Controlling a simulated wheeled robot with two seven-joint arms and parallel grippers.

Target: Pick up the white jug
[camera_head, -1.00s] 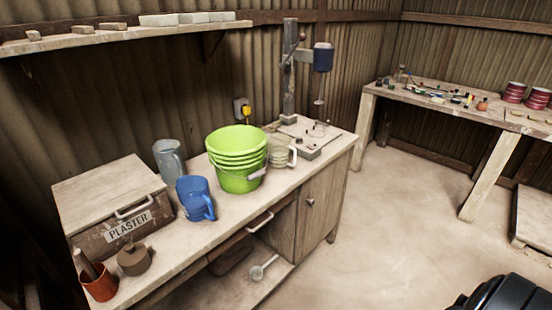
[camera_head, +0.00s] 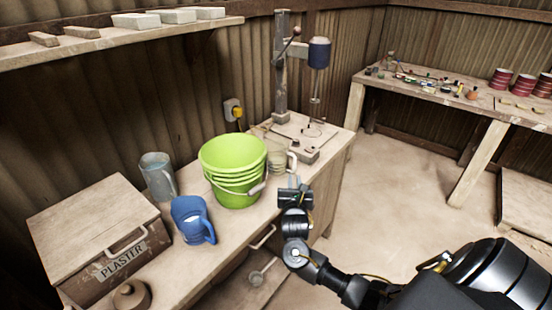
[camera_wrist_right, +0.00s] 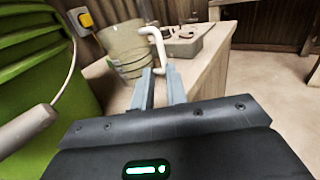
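The white jug (camera_head: 277,157), a pale cream one with a white handle, stands on the bench just right of the green buckets, which partly hide it. In the right wrist view the jug (camera_wrist_right: 122,48) stands upright with its handle toward me. My right gripper (camera_head: 293,181) is at the bench's front edge, in front of the jug. In the wrist view its two fingers (camera_wrist_right: 159,74) are apart, pointing at the lower end of the handle. I cannot tell whether they touch it. My left gripper is not in view.
Stacked green buckets (camera_head: 232,170) stand close left of my right gripper. A blue jug (camera_head: 190,218), a clear grey jug (camera_head: 157,175) and a plaster box (camera_head: 90,240) are further left. A drill press (camera_head: 281,75) stands behind the jug. The floor at right is clear.

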